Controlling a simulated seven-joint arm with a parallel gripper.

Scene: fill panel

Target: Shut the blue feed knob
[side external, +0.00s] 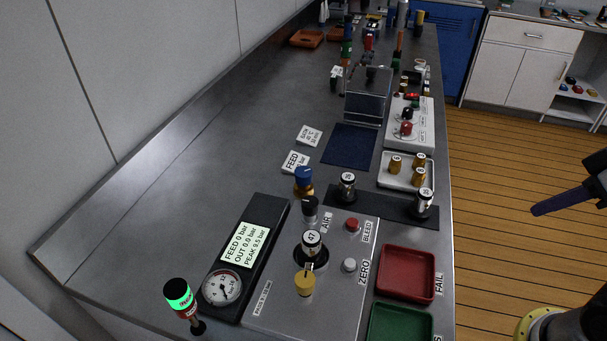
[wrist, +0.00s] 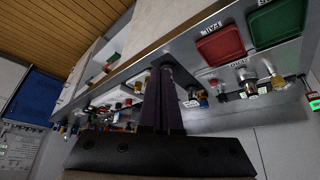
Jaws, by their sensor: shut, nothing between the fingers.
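The blue feed knob (side external: 304,177) is a blue cap on a brass body, at the back left corner of the grey panel (side external: 270,312). A card reading FEED (side external: 295,161) lies just behind it. The display (side external: 238,244) reads feed 0 bar, out 0.0 bar, peak 9.5 bar. My gripper (side external: 537,210) is at the right of the side view, over the floor beyond the bench edge and well apart from the knob. Its dark fingers also show in the wrist view (wrist: 162,80), together and empty.
A black AIR knob (side external: 310,207), a cylinder marked 47 (side external: 311,243), a yellow knob (side external: 305,284) and red BLEED button (side external: 353,224) crowd the panel. Red (side external: 434,275) and green (side external: 372,323) trays sit at right. The bench left of the knob is clear.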

